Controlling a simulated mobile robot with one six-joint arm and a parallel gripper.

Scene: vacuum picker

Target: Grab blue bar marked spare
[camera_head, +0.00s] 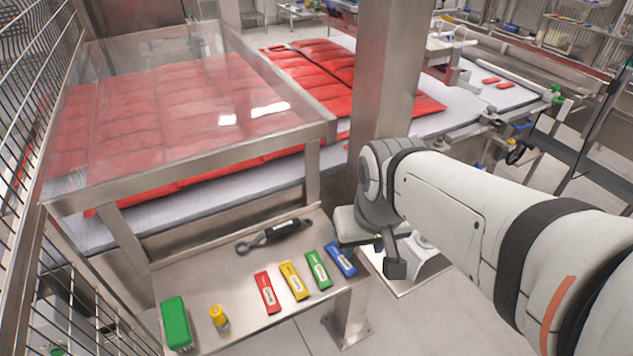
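A blue bar (340,259) with a pale label lies on the metal shelf, at the right end of a row of bars. To its left lie a green bar (318,270), a yellow bar (294,281) and a red bar (267,293), each with a pale label. The writing on the labels is too small to read. My arm comes in from the right, and my gripper (393,262) hangs just right of the blue bar, apart from it in the picture. Its fingers are small and partly hidden by the wrist, so their opening is unclear.
The metal shelf (235,290) also holds a green box (176,323), a small yellow-topped container (219,317) and a black-handled tool (275,236). A steel post (385,80) stands behind my wrist. A clear-covered frame (190,165) over red pads rises behind the shelf. Wire mesh (35,110) borders the left.

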